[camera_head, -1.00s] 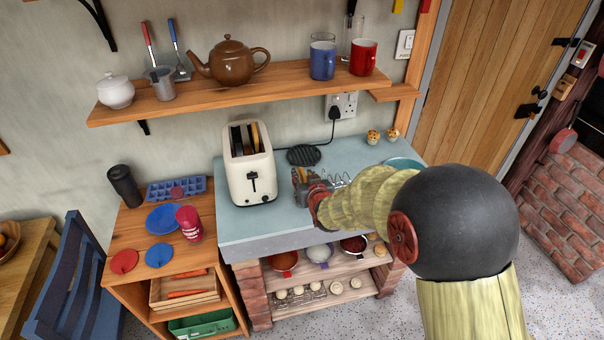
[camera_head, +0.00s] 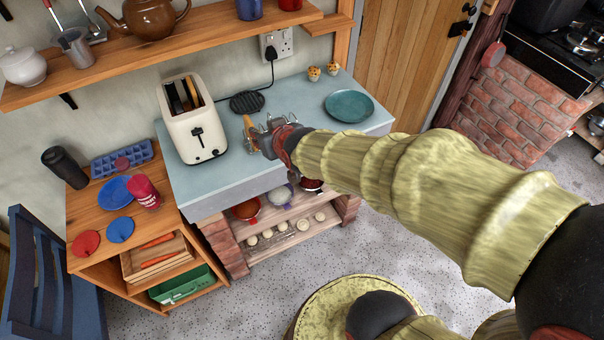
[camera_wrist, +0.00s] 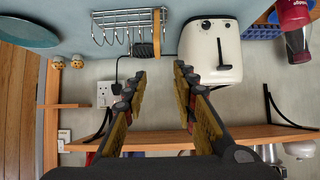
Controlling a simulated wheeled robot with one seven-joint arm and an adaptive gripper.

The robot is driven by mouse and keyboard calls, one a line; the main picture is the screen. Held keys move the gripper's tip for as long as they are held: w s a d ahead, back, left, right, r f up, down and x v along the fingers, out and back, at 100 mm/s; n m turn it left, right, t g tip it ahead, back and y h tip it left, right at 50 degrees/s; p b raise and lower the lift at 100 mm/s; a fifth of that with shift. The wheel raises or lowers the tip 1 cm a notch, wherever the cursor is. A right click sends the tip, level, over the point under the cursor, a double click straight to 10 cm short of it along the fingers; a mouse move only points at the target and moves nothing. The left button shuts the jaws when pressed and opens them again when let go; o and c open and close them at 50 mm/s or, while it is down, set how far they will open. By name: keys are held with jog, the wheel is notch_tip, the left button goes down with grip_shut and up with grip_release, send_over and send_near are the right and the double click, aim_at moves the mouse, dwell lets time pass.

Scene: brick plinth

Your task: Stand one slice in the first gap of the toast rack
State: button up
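The wire toast rack (camera_wrist: 122,27) stands on the blue worktop beside the cream toaster (camera_wrist: 211,50). One brown slice (camera_wrist: 157,32) stands upright in the rack's end gap on the toaster side, with wire on both sides of it. In the head view the slice (camera_head: 249,127) shows as a tan edge near my gripper, and the rack is partly hidden. My gripper (camera_wrist: 159,70) is open and empty; its two fingers are apart, with the slice beyond the space between their tips. In the head view the toaster (camera_head: 196,133) holds dark slices in its slots.
A teal plate (camera_head: 349,106) lies on the worktop's right part, with two muffins (camera_head: 323,71) behind. A dark round trivet (camera_head: 247,102) lies behind the rack. The wooden shelf (camera_head: 205,44) with teapot and mugs overhangs the back. The worktop's front is clear.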

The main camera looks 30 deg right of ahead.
jog(key=s+r+g, duration=0.2)
jog(key=s+r, duration=0.1)
jog(key=s, duration=0.9)
jog(key=s+r+g, duration=0.3)
jog(key=s, duration=0.8)
jog(key=shift+s+r, duration=0.15)
jog(key=shift+s, duration=0.25)
jog(key=shift+d, duration=0.1)
